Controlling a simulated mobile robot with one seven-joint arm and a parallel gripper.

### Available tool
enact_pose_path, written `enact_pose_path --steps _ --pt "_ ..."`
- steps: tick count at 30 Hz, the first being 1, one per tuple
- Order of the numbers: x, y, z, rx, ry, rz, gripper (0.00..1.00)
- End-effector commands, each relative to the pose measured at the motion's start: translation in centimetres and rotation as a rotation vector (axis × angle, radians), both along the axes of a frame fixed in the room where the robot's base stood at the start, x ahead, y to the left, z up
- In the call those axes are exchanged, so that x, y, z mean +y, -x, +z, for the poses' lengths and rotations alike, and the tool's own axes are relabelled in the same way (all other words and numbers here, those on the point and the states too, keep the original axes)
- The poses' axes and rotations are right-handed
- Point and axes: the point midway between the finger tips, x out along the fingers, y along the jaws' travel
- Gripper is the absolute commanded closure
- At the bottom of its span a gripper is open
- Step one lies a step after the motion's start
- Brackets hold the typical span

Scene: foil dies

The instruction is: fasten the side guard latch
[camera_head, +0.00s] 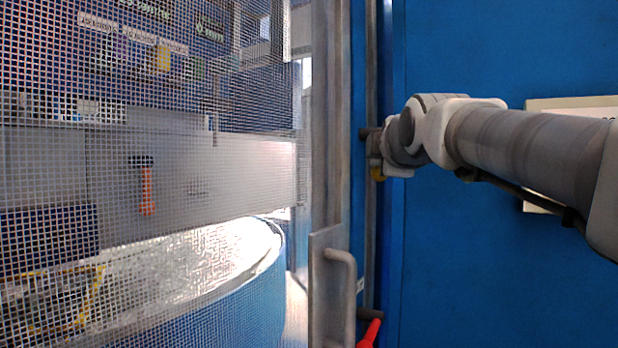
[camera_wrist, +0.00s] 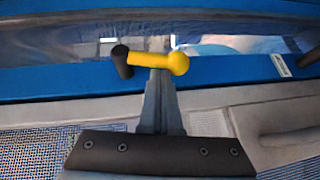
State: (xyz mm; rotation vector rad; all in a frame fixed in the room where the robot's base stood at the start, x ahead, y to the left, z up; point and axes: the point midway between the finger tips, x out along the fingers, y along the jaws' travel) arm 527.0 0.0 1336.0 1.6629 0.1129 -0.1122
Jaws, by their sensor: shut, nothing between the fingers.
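A latch with a yellow lever (camera_wrist: 155,58) and a dark round end (camera_wrist: 121,62) is mounted by the guard's edge. In the wrist view the lever lies nearly level. My gripper (camera_wrist: 160,76) is shut and empty, its fingertips just below the lever; I cannot tell whether they touch it. In the head view my gripper (camera_head: 374,152) hides most of this latch, leaving a bit of yellow (camera_head: 377,174) below. The mesh guard (camera_head: 150,190) stands at left, with a metal edge frame (camera_head: 326,130) beside the post. A red lever (camera_head: 369,334) sits lower down.
The guard has a grey pull handle (camera_head: 349,300) below my gripper; it also shows in the wrist view (camera_wrist: 290,128). Behind the mesh are a foil-covered blue drum (camera_head: 262,285) and an orange-handled tool (camera_head: 147,190). A blue panel (camera_head: 480,270) fills the right, with a pale sign (camera_head: 570,102).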

Motion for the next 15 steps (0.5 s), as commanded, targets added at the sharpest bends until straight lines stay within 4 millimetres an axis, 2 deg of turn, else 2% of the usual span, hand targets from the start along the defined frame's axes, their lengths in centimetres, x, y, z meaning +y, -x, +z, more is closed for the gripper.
enact_pose_path --steps 1,5,15 --pt "-0.07 -0.09 -0.77 -0.021 0.016 0.000 1.00" --pt "-0.21 -0.31 -0.92 -0.074 0.051 0.000 1.00" --pt "-0.45 -0.68 -1.05 -0.070 0.047 0.000 1.00"
